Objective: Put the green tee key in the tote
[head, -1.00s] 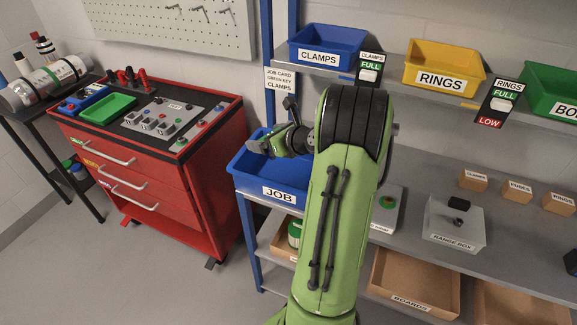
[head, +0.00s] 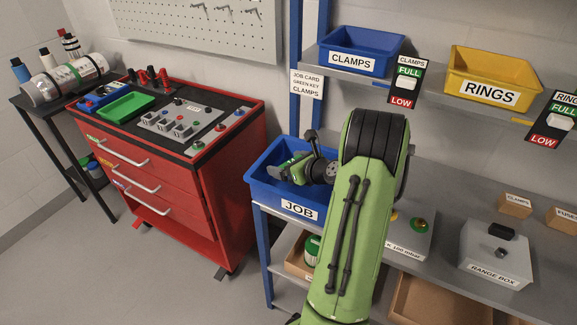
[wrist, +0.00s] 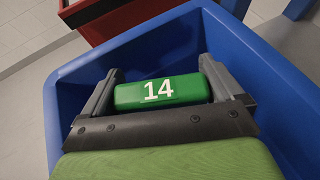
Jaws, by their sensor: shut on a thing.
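The tote is the blue bin labelled JOB (head: 262,188), at the left end of the grey bench. Its blue walls also surround my gripper in the wrist view (wrist: 75,80). My gripper (head: 284,172) is over the tote's open top. In the wrist view my gripper (wrist: 160,78) is shut on the green tee key, whose green block marked 14 (wrist: 185,90) lies between the two fingers. The rest of the key is hidden below the block. I cannot tell whether the key touches the tote's floor.
A red tool cabinet (head: 185,200) with a green tray (head: 126,106) stands left of the tote. Blue CLAMPS (head: 330,45) and yellow RINGS (head: 462,68) bins sit on the shelf above. A grey range box (head: 490,265) is on the bench to the right.

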